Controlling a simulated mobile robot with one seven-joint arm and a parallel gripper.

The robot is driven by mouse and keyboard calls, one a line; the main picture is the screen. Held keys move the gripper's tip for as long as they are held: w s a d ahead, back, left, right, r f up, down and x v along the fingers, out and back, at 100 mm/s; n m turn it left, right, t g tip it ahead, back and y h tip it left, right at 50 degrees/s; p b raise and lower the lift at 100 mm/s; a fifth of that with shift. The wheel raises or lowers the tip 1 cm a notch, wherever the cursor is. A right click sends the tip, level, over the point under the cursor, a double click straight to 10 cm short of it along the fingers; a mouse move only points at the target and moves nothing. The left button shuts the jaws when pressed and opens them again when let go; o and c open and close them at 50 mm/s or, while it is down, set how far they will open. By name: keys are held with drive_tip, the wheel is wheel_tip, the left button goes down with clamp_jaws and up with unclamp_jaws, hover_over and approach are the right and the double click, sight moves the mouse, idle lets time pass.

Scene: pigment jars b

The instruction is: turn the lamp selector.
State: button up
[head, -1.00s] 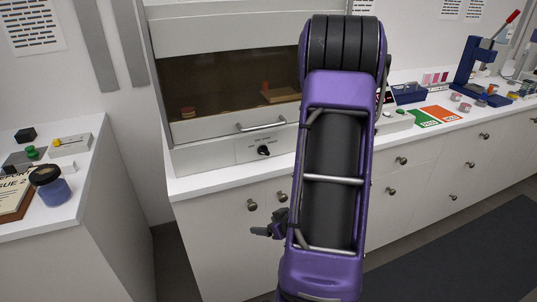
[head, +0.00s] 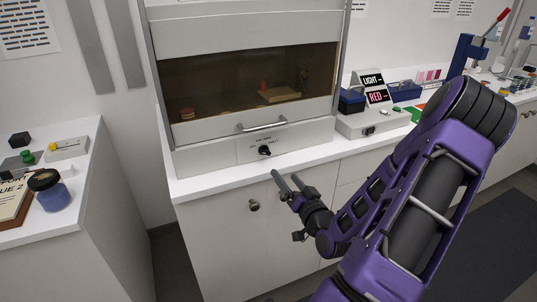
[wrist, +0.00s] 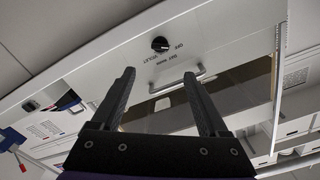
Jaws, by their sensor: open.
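The lamp selector (head: 264,150) is a round black knob with a pale mark, on the pale front panel below the cabinet's handle. In the wrist view the selector (wrist: 160,44) shows with lettering around it that seems to read OFF, DAY, WARM and VIOLET. My gripper (head: 286,176) is open and empty, in front of the counter edge, below and a little right of the knob in the head view. In the wrist view the open fingers (wrist: 160,74) point toward the panel, with the knob beyond their tips and about midway between them. They appear apart from it.
A metal bar handle (head: 262,126) sits just above the selector on the cabinet's sash. A box with LIGHT and RED signs (head: 376,97) and its own black knob (head: 369,131) stands to the right. The left counter holds a blue jar (head: 50,192).

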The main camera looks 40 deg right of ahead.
sight(267, 152)
drive_tip(key=x, duration=1.3)
drive_tip(key=shift+w+a, duration=0.1)
drive_tip(key=shift+w, duration=0.1)
clamp_jaws()
